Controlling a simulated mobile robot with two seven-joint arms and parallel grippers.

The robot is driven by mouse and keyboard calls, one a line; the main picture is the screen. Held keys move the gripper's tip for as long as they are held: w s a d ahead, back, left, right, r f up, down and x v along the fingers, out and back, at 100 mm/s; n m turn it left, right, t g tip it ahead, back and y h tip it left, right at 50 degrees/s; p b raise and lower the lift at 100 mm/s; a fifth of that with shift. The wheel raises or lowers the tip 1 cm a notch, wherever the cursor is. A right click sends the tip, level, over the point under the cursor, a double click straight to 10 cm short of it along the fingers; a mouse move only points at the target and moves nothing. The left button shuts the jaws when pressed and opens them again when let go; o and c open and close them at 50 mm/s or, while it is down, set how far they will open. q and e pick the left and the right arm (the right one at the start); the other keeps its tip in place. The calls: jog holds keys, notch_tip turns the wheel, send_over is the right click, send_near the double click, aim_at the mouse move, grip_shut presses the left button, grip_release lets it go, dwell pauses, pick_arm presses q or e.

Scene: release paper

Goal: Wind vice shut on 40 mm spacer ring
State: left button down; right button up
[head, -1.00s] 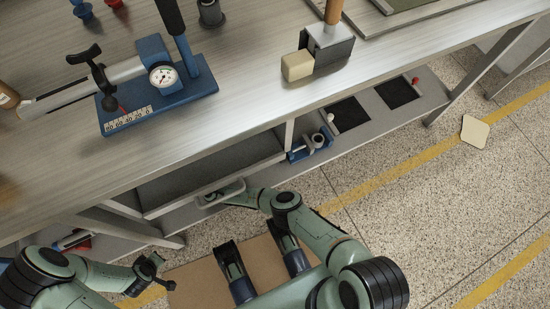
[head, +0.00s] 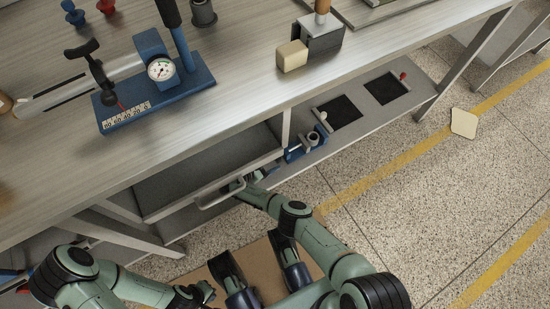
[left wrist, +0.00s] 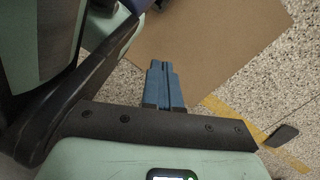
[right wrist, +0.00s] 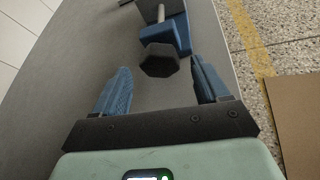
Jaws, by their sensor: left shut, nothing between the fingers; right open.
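The blue vice (head: 303,148) sits on the lower shelf under the bench. A grey round piece, seemingly the spacer ring (head: 313,138), shows at it. In the right wrist view the vice (right wrist: 166,33) lies straight ahead, with a metal rod and a dark hexagonal knob (right wrist: 160,60) toward me. My right gripper (right wrist: 160,67) is open, its blue fingers on either side of the knob's near end with gaps. In the head view my right gripper (head: 258,175) is small and partly hidden near the vice. My left gripper (head: 207,291) is shut and empty; its closed blue fingers show in its wrist view (left wrist: 161,64).
A drawer handle (head: 220,195) juts out beside my right forearm. Dark mats (head: 340,112) lie right of the vice on the shelf. On the bench are a blue gauge stand (head: 155,90) and a grey block with a wooden handle (head: 318,38).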

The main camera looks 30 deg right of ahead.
aim_at(275, 161)
jog(key=shift+b+x, duration=0.35)
jog(key=shift+x, duration=1.4)
pick_arm(q)
jog(key=shift+s+a+f+g, duration=0.1)
jog(key=shift+s+f+g, duration=0.1)
jog(key=shift+s, duration=0.3)
jog(key=shift+s+f+g, duration=0.1)
jog(key=shift+s+f, duration=0.1)
jog(key=shift+s, duration=0.3)
pick_arm(e)
jog(key=c, duration=1)
jog(key=shift+s+m+t+p, duration=0.1)
jog(key=shift+m+t+p, duration=0.25)
jog(key=shift+m, duration=0.25)
jog(key=shift+m+t, duration=0.25)
jog(key=shift+m, duration=0.05)
jog(key=shift+m+t, duration=0.3)
jog(key=shift+m, duration=0.2)
pick_arm(q)
jog(key=shift+w+r, duration=0.1)
jog(key=shift+w, duration=0.15)
